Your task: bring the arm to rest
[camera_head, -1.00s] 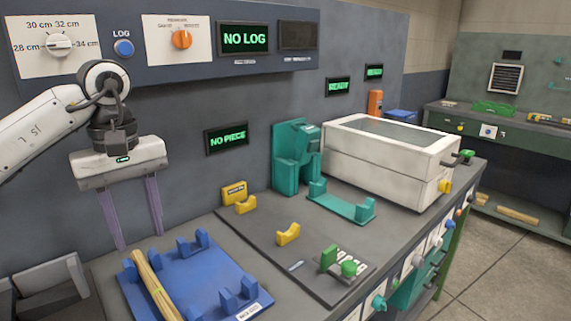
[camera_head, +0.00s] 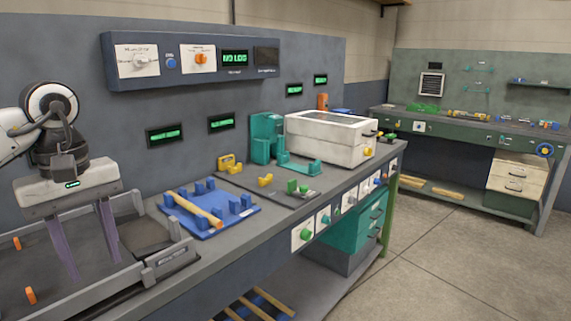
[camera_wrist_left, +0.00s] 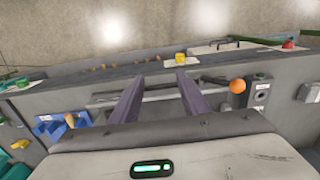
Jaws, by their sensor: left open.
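My left gripper (camera_head: 83,243) hangs at the left of the head view, over the grey tray at the bench's near end. Its two purple fingers point down, stand apart, and have nothing between them. In the left wrist view the fingers (camera_wrist_left: 155,90) are also spread and empty. A light wood piece (camera_head: 196,210) lies across the blue cradle (camera_head: 236,221), to the right of the gripper and apart from it. My right gripper is in neither view.
The grey tray (camera_head: 170,257) with orange pegs lies beneath the gripper. A white lidded box (camera_head: 330,143) and a teal fixture (camera_head: 267,137) stand farther along the bench. A control panel (camera_head: 130,74) juts from the wall. The floor (camera_head: 440,255) at right is clear.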

